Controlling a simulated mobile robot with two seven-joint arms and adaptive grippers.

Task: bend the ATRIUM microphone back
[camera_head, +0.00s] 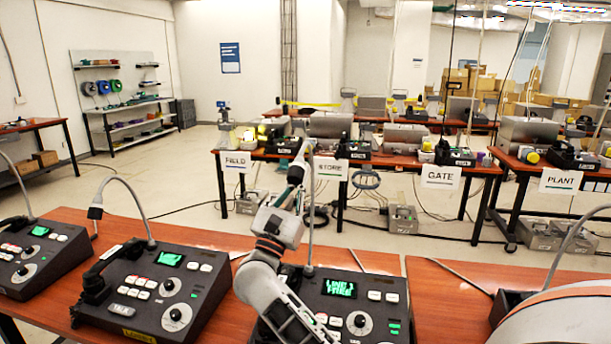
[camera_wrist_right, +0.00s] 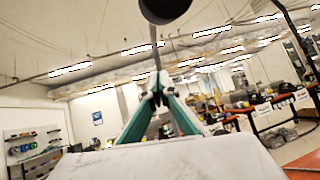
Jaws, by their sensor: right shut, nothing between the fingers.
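My right gripper (camera_head: 301,158) is in the middle of the head view, fingers pointing up and away. Its teal-edged fingers (camera_wrist_right: 157,96) are together and empty in the right wrist view. The thin gooseneck microphone (camera_head: 311,215) of the centre console (camera_head: 345,305) rises right beside the gripper. In the right wrist view its dark round head (camera_wrist_right: 165,8) is above the fingertips and the stem (camera_wrist_right: 155,48) runs down to them; I cannot tell whether they touch. The console's green screen appears to read "LINE 1 FREE". I read no ATRIUM sign. My left gripper is not in view.
Two more consoles (camera_head: 165,290) (camera_head: 38,258) with gooseneck microphones stand to the left on the wooden table (camera_head: 215,238). Another microphone stem (camera_head: 572,240) rises at the right, partly behind my white arm part. Far tables carry FIELD, STORE, GATE and PLANT signs.

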